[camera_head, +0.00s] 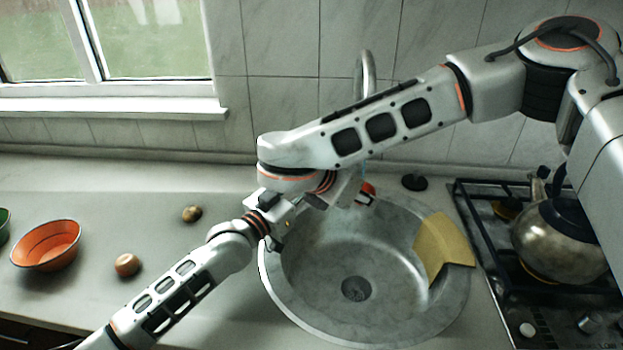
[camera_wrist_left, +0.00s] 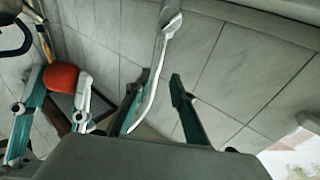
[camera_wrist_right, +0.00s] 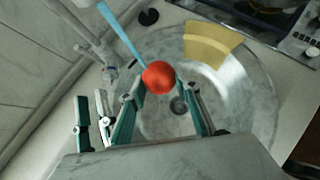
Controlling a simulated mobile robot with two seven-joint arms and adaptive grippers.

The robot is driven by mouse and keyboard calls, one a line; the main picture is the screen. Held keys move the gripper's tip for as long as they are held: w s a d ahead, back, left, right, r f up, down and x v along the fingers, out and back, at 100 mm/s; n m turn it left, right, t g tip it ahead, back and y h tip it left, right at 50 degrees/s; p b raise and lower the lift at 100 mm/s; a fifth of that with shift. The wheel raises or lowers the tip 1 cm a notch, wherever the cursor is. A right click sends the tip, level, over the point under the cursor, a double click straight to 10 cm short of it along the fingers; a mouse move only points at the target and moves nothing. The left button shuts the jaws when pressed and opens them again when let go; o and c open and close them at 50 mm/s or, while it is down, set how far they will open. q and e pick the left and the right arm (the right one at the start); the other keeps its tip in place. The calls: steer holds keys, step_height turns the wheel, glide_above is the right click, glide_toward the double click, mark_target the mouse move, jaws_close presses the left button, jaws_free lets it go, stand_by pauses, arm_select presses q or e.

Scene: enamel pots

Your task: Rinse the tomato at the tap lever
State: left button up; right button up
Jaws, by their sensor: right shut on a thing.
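The red tomato (camera_head: 367,191) is held over the sink (camera_head: 330,325), partly hidden by my right arm. In the right wrist view the tomato (camera_wrist_right: 158,78) sits between the fingertips of my right gripper (camera_wrist_right: 158,85), which is shut on it. A light blue stream (camera_wrist_right: 122,35) comes down to the tomato there. The chrome tap (camera_head: 368,65) stands behind the sink, mostly hidden by my right arm. In the left wrist view a chrome tap part (camera_wrist_left: 155,75), seemingly the lever, passes in front of my left gripper (camera_wrist_left: 163,78). Its fingers are apart; contact cannot be told.
A yellow cloth (camera_head: 440,248) lies over the sink's right rim. A kettle (camera_head: 560,240) stands on the stove at right. An orange bowl (camera_head: 45,246) and two round brownish things (camera_head: 126,264) (camera_head: 192,213) are on the left counter. My forearms come close together over the sink's left side.

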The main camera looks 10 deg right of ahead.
arm_select(q)
jaws_close()
steer(key=s+a+r+m+g+y, duration=0.1)
steer(key=s+a+m, duration=0.1)
steer(key=m, duration=0.7)
steer(key=s+a+r+m+g+y, duration=0.1)
steer(key=s+a+r+m+y, duration=0.1)
steer(key=m, duration=0.7)
steer(key=x, duration=1.3)
steer(key=shift+w+d+r, duration=0.3)
steer(key=shift+w+r, duration=0.05)
steer(key=shift+w, duration=0.05)
